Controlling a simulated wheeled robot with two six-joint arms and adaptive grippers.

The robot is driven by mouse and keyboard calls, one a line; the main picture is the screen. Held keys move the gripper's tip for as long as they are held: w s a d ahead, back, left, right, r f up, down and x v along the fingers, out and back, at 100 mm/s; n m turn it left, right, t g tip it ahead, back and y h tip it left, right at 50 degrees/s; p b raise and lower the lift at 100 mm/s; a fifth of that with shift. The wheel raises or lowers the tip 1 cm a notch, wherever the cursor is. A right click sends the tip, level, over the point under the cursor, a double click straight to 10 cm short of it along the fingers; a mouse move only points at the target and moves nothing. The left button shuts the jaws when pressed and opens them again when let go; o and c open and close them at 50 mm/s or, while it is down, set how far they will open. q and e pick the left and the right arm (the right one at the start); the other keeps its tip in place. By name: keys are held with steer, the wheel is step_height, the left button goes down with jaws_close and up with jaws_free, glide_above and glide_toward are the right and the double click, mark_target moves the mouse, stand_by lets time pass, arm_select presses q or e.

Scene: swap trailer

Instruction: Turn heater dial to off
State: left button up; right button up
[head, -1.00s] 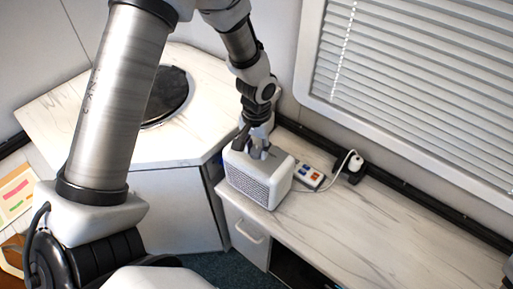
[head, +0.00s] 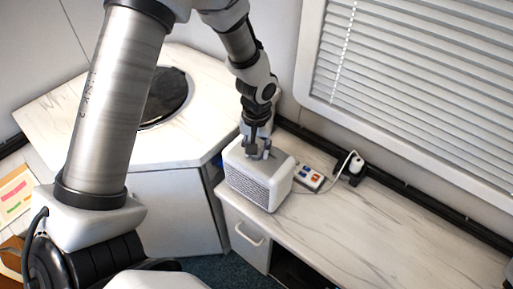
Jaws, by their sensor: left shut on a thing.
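The heater (head: 262,183) is a small white box with a grey grille on its front. It stands on the marble-look counter below the window. My left gripper (head: 259,154) points down onto the top of the heater, with its fingers shut at the dial there. The dial is hidden by the fingers, so its setting cannot be read. My right gripper is not in view.
A power strip (head: 309,178) with coloured switches lies right of the heater, and a white cord runs to a plug (head: 355,163) by the wall. The counter (head: 390,225) to the right is clear. A dark round plate (head: 166,97) is set in the left counter.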

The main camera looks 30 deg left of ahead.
arm_select(q)
steer(key=o, duration=1.2)
steer(key=shift+s, duration=0.1)
steer(key=shift+c, duration=0.2)
step_height(320, 180, up, 12)
